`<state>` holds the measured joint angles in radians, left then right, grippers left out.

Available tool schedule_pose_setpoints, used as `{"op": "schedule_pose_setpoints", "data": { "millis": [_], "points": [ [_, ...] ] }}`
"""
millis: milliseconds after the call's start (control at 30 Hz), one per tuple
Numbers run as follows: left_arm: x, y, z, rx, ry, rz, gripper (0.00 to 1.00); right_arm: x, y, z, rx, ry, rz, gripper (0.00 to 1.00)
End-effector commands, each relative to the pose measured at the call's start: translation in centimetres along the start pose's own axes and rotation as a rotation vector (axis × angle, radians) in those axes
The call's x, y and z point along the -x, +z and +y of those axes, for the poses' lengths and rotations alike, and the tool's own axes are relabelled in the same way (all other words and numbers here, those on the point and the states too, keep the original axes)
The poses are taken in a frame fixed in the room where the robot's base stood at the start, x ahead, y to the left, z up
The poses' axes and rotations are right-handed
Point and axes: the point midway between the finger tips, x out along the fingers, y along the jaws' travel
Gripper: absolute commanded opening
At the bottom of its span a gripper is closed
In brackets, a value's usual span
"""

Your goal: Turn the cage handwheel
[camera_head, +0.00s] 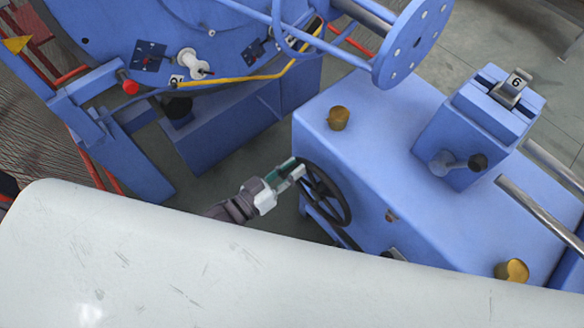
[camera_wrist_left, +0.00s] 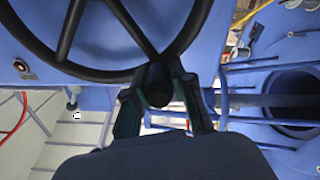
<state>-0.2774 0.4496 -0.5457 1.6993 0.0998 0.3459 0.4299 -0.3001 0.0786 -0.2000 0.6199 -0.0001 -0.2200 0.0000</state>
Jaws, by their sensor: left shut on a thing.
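The handwheel (camera_head: 326,192) is a dark spoked wheel on the left-hand side face of the blue machine housing (camera_head: 375,130). My left gripper (camera_head: 294,169) is at the wheel's upper left rim in the head view. In the left wrist view the wheel (camera_wrist_left: 95,74) fills the upper left. There the fingers of my left gripper (camera_wrist_left: 160,90) are shut around a dark round knob (camera_wrist_left: 159,84) at the wheel's rim. My right gripper is not in view.
A pale, scratched surface (camera_head: 230,270) fills the front of the head view. The blue cage part with a white spool (camera_head: 190,62) stands at the upper left. Grey floor shows between the machine parts.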

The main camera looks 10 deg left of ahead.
Motion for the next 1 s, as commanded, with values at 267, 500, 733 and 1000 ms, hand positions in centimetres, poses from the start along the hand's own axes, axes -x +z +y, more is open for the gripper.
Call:
{"op": "schedule_pose_setpoints", "data": {
  "millis": [267, 500, 733, 1000],
  "points": [
    [0.0, 0.0, -0.1, -0.002, -0.001, 0.0, 0.49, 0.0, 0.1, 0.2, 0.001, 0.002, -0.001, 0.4],
    [0.0, 0.0, 0.0, -0.001, 0.0, 0.0, 0.49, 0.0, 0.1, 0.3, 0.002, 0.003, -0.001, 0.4],
    [1.9, 0.1, 0.0, 0.0, -0.001, -0.003, 0.49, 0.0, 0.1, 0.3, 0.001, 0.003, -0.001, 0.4],
    [7.6, 0.1, 0.0, -0.001, -0.001, -0.005, 0.49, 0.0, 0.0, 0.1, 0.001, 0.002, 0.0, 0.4]
  ]
}}
